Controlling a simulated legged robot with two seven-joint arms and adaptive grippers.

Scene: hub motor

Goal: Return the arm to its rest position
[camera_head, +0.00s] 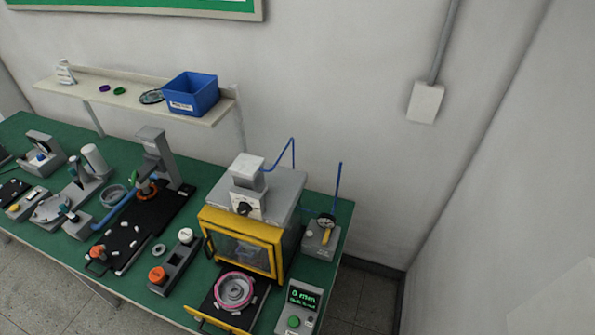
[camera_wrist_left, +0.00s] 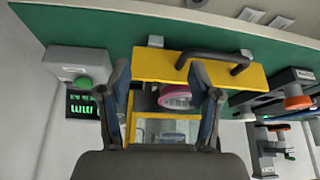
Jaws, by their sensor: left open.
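My left gripper (camera_wrist_left: 163,105) shows in the left wrist view with its two dark fingers apart and nothing between them. Past the fingers are a yellow-framed machine front with a black handle (camera_wrist_left: 215,62) and a pink-rimmed round part (camera_wrist_left: 175,97). Neither arm shows in the head view. There, the yellow-framed machine (camera_head: 243,241) stands at the right end of the green bench, and the pink-rimmed ring part (camera_head: 233,290) lies on the dark plate in front of it. My right gripper is in neither view.
The green bench (camera_head: 335,226) carries several fixtures, including a press (camera_head: 157,160) and a control box with a green display (camera_head: 301,303). A gauge unit (camera_head: 321,238) stands at the bench's right end. A wall shelf (camera_head: 130,104) holds a blue bin (camera_head: 192,93). Floor right of the bench is clear.

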